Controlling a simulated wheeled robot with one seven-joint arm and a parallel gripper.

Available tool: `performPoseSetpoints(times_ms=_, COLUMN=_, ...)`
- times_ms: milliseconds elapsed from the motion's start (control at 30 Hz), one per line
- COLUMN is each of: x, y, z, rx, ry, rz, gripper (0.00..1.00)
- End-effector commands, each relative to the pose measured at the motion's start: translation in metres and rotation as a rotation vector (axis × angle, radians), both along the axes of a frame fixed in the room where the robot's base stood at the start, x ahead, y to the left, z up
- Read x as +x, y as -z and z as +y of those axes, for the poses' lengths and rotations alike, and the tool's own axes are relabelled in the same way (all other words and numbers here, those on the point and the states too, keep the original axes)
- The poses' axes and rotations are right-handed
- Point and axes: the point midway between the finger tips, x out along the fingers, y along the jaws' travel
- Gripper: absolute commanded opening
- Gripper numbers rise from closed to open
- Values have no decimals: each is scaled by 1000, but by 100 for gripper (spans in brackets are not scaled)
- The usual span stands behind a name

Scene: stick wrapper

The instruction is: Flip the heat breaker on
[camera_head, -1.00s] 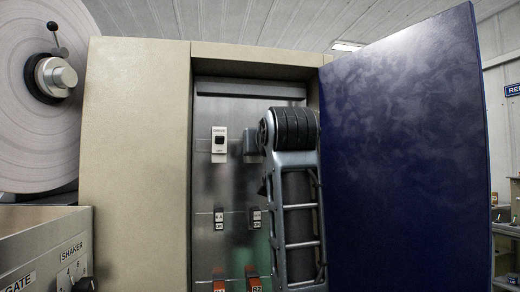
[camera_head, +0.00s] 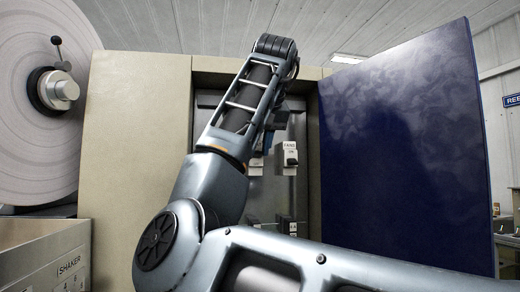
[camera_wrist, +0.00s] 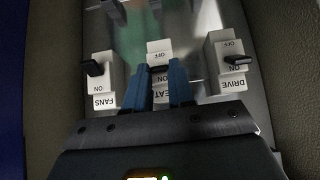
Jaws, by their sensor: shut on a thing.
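The heat breaker (camera_wrist: 158,46) is the middle switch in the wrist view, which shows the panel upside down. Its white plate has OFF at the top of that picture; its lower part and label are partly covered by my blue fingers. My gripper (camera_wrist: 168,68) has its fingers close together over this breaker, shut on its small dark toggle between the fingertips. I cannot tell which position the toggle is in. In the head view my arm reaches up and over into the cabinet, hiding most of the heat breaker and my fingertips.
The fans breaker (camera_wrist: 97,72) is left of my fingers and the drive breaker (camera_wrist: 234,62) right of them, both close. In the head view, an open blue door (camera_head: 405,150) stands right of the cabinet, whose beige wall (camera_head: 140,130) is on the left.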

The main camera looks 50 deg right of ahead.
Motion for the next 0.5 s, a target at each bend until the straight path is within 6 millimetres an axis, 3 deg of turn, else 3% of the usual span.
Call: performPoseSetpoints(times_ms=500, x=5, y=-7, z=-3, rx=82, ry=-1, rz=123, gripper=0)
